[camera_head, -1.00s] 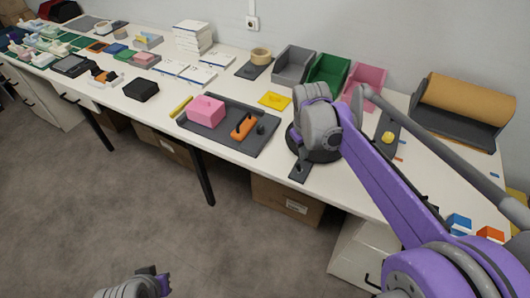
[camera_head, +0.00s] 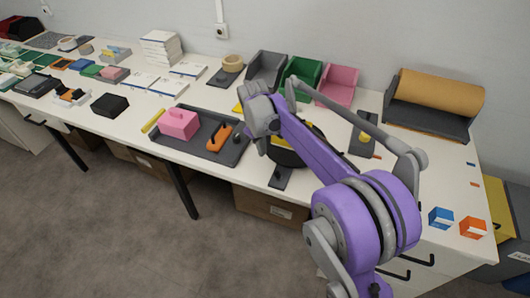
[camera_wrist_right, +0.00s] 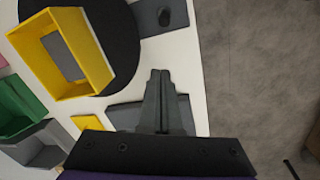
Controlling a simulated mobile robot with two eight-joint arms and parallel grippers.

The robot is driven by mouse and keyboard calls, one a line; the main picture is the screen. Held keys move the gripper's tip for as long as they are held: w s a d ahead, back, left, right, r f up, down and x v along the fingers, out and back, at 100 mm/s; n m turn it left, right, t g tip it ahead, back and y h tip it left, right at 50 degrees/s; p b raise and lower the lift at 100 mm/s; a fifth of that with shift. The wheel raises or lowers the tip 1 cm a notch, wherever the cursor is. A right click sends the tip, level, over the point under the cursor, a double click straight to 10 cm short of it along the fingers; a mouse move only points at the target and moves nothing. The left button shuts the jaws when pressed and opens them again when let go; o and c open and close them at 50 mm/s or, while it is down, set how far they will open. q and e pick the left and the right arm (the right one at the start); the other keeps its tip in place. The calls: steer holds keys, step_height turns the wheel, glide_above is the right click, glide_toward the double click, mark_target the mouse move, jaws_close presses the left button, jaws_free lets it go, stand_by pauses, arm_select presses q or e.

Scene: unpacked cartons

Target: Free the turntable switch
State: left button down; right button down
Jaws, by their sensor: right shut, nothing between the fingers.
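The black round turntable (camera_head: 285,156) stands on the table, partly hidden by my right arm. A grey plate with a dark knob, seemingly the switch (camera_head: 281,177), juts from its front edge; it also shows at the top of the right wrist view (camera_wrist_right: 160,17). A yellow open box (camera_wrist_right: 72,30) lies over the turntable disc, apart from the knob in that view. My right gripper (camera_wrist_right: 160,73) is shut and empty, above the gap between the turntable and the dark tray. My left gripper is out of view.
The dark tray (camera_head: 190,151) left of the turntable holds a pink block (camera_head: 179,124) and an orange piece (camera_head: 219,137). Grey, green and pink bins (camera_head: 338,84) stand behind. A brown roll (camera_head: 440,92) is at right. Floor is open in front.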

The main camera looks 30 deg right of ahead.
mark_target(280, 167)
steer(key=f, duration=0.5)
steer(key=d+f, duration=0.1)
steer(key=f, duration=0.1)
steer(key=shift+w+f, duration=0.25)
steer(key=s, duration=0.3)
steer(key=shift+d+r, duration=0.4)
steer(key=shift+s+d+r, duration=0.1)
steer(key=shift+s, duration=0.25)
steer(key=shift+s+d+r+t+y, duration=0.25)
steer(key=shift+s+d+t+y, duration=0.1)
steer(key=shift+t+y, duration=0.5)
steer(key=shift+s+d+r+t+y, duration=0.15)
steer(key=shift+s+d+t+y, duration=0.2)
steer(key=shift+t+y, duration=0.3)
steer(key=shift+s+d+r+t+y, duration=0.1)
steer(key=shift+s+d+t+y, duration=0.2)
steer(key=shift+t, duration=0.4)
steer(key=shift+a, duration=0.1)
steer(key=shift+r+p, duration=0.4)
steer(key=shift+r, duration=0.4)
